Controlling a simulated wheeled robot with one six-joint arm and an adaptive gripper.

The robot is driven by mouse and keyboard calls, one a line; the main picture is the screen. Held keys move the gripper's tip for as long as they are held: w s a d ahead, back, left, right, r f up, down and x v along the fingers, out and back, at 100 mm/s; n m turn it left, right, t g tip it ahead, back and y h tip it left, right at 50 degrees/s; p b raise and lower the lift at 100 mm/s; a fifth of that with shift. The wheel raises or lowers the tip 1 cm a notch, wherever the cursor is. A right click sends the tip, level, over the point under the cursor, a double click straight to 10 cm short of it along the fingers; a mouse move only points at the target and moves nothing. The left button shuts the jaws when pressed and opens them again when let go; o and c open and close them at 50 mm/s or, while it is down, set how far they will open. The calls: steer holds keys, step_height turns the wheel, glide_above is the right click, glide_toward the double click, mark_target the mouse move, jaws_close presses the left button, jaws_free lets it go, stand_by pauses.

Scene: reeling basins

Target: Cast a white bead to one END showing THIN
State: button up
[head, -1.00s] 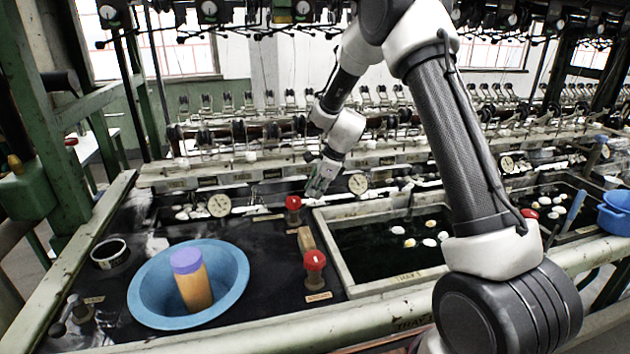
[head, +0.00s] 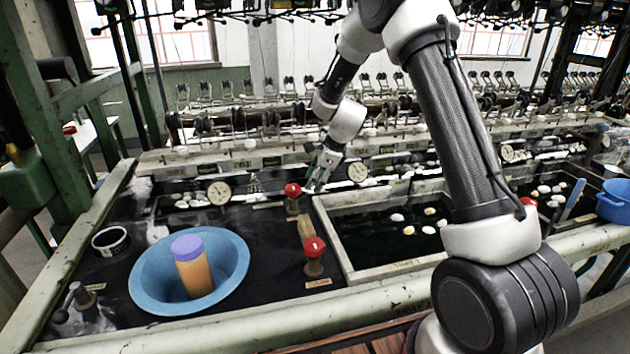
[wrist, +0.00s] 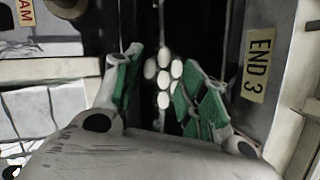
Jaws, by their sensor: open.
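My gripper (wrist: 158,95) is open, with green pads on both fingers. In the wrist view, several white oval beads (wrist: 163,78) form a tight cluster that shows between the fingers against a dark gap. I cannot tell how far beyond the fingertips they lie; no finger is seen shut on one. In the head view my gripper (head: 321,172) reaches to the back of the basin, near a red knob (head: 292,190) and a round dial (head: 357,172). No word THIN can be read.
A blue bowl (head: 231,262) holds an orange jar with a purple lid (head: 187,247). A second red knob (head: 314,248) stands nearer me. A framed basin (head: 352,262) with floating white and yellowish ovals lies right of it. A blue bucket (head: 614,202) is far right.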

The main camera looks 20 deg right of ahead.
steer(key=v, duration=1.1)
steer(key=shift+s+r, duration=0.15)
steer(key=shift+r, duration=0.1)
steer(key=shift+d, duration=0.1)
steer(key=s+d+n+g+h, duration=0.1)
steer(key=s+d+n+g, duration=0.1)
steer(key=s+n, duration=0.8)
steer(key=s+d+r+n+t+h, duration=0.1)
steer(key=s+d+r+n, duration=0.1)
steer(key=s, duration=0.7)
steer(key=s+d+r+n+t+h, duration=0.1)
steer(key=s+d+r+n, duration=0.2)
steer(key=s, duration=0.6)
steer(key=s+d+r+n+t, duration=0.1)
steer(key=s+d+r+n, duration=0.2)
steer(key=s+r+n, duration=0.2)
steer(key=shift+s+d+r+n+h, duration=0.35)
steer(key=shift+s+r, duration=1.1)
steer(key=shift+s, duration=0.9)
